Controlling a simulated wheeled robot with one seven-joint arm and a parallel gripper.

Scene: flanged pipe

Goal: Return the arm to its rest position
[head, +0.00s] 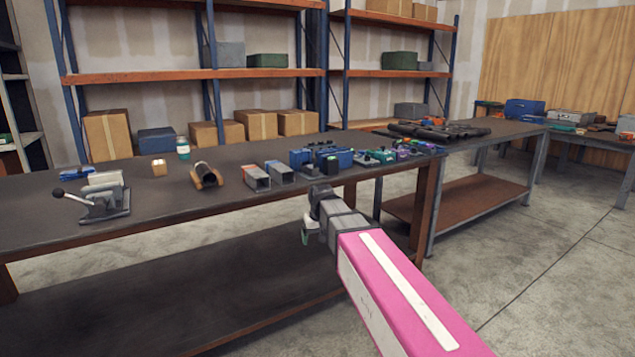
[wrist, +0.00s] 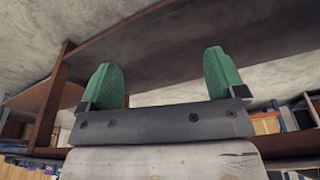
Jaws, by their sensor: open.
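My gripper (head: 308,234) is at the end of my pink and grey arm, in front of the long workbench's front edge in the head view. In the wrist view my gripper (wrist: 164,75) shows two green fingers spread wide apart with nothing between them. The long dark workbench (head: 120,222) runs across the left and middle of the head view. A short black pipe piece (head: 202,170) lies on a wooden cradle on its top. No flange can be made out on it from here.
On the bench are a toggle clamp (head: 100,198), square metal tubes (head: 257,178) and several blue and green tools. A second table (head: 510,130) with dark pipes stands behind at right. The bench's lower shelf (head: 130,300) is bare. Open concrete floor (head: 545,255) lies at right.

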